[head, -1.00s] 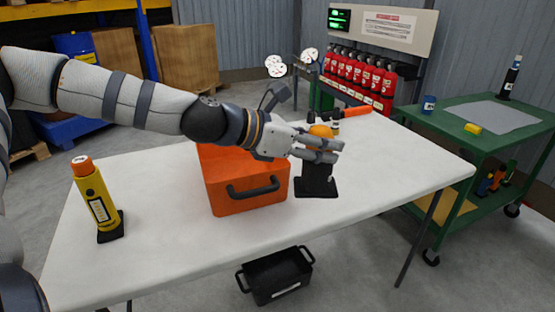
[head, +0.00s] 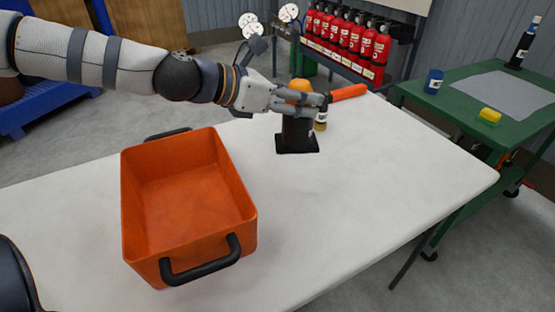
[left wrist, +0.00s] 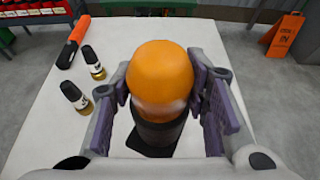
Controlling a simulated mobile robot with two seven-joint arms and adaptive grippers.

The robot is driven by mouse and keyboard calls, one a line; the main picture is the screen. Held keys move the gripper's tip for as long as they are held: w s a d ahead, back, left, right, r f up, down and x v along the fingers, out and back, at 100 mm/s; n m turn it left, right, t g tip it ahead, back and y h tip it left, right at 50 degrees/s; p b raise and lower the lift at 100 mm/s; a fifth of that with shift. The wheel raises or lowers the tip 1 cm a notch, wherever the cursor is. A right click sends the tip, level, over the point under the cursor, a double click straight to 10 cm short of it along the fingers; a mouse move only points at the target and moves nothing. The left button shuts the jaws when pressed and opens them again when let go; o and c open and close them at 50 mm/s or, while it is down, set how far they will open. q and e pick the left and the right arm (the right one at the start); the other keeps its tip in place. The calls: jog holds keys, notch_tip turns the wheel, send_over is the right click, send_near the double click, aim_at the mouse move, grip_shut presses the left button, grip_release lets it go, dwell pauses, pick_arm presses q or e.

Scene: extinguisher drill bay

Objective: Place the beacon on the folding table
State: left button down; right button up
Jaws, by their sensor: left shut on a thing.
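The beacon has an orange dome (head: 301,86) and a black body (head: 297,132) with a flat square foot. It stands upright at the far part of the white folding table (head: 385,190), and its foot looks to be on the tabletop, though a small gap is hard to rule out. My left gripper (head: 312,103) is shut on the beacon, its fingers around the body just below the dome. In the left wrist view the dome (left wrist: 162,72) sits between the two finger pads, which hide the sides of the body. My right gripper is not in view.
An open, empty orange crate (head: 190,190) stands on the table's left part. A flashlight with an orange wand (head: 348,92) and two small dark-capped bottles (left wrist: 93,62) lie or stand close to the beacon. The table's right and front are clear. A green cart (head: 450,110) stands right.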

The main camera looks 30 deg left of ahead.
pick_arm(q)
jog(key=shift+d, duration=0.2)
jog(key=w+d+f+b, duration=0.4)
jog(key=w+d+f, duration=0.5)
jog(key=f, duration=0.3)
jog(key=shift+d+f, duration=0.4)
jog(key=shift+d, duration=0.25)
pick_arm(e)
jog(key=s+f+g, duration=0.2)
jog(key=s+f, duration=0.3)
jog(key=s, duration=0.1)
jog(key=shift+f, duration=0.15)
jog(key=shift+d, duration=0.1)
pick_arm(q)
jog(key=shift+f, duration=0.1)
jog(key=c, duration=1.3)
grip_release()
jog(key=shift+f, duration=0.2)
jog(key=shift+c, duration=0.2)
jog(key=o, duration=0.4)
jog(key=shift+r, duration=0.1)
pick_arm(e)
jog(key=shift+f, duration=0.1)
